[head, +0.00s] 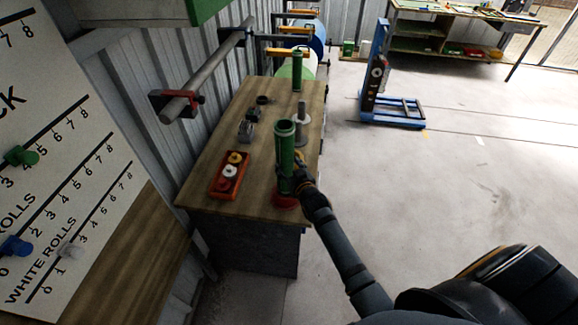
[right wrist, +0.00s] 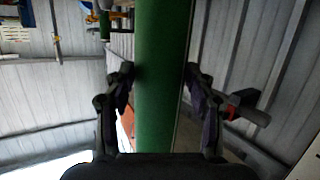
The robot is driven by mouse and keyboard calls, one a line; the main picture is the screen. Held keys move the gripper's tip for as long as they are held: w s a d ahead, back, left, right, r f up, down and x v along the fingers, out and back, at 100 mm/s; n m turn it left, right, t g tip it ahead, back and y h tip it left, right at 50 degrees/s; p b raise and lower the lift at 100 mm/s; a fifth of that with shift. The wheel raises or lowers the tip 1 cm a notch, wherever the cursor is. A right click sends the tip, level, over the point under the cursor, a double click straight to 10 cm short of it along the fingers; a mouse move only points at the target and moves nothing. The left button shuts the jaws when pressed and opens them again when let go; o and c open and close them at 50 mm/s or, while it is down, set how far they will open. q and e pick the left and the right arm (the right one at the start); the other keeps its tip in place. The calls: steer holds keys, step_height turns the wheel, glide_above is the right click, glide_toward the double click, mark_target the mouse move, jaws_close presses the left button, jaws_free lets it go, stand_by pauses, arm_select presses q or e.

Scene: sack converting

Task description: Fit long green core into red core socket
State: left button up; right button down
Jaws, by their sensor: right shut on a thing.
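The long green core (head: 285,150) is a hollow tube standing about upright near the front right of the wooden table. My right gripper (head: 300,180) is shut on it from the right, low on the tube. In the right wrist view the green core (right wrist: 160,75) runs between the two fingers of my right gripper (right wrist: 160,85). The red core socket (head: 286,203) shows at the core's lower end, partly hidden by the core and gripper. I cannot tell whether the core is inside the socket or just above it. My left gripper is out of view.
On the table (head: 250,130) are a red tray with rolls (head: 229,178), a grey post on a round base (head: 301,120), small dark parts (head: 246,130) and another green core (head: 297,72) at the far end. A corrugated wall stands left; open floor lies right.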

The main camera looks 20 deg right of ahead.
step_height(320, 180, down, 6)
steer(key=b, duration=0.4)
steer(key=shift+b, duration=0.35)
stand_by(1.5)
steer(key=c, duration=0.6)
jaws_free()
steer(key=shift+f, duration=0.1)
steer(key=shift+o, duration=1)
steer(key=shift+f, duration=0.1)
steer(key=shift+s, duration=0.15)
steer(key=v, duration=1.1)
steer(key=shift+s+r, duration=0.25)
steer(key=shift+s, duration=0.1)
steer(key=shift+f, duration=0.1)
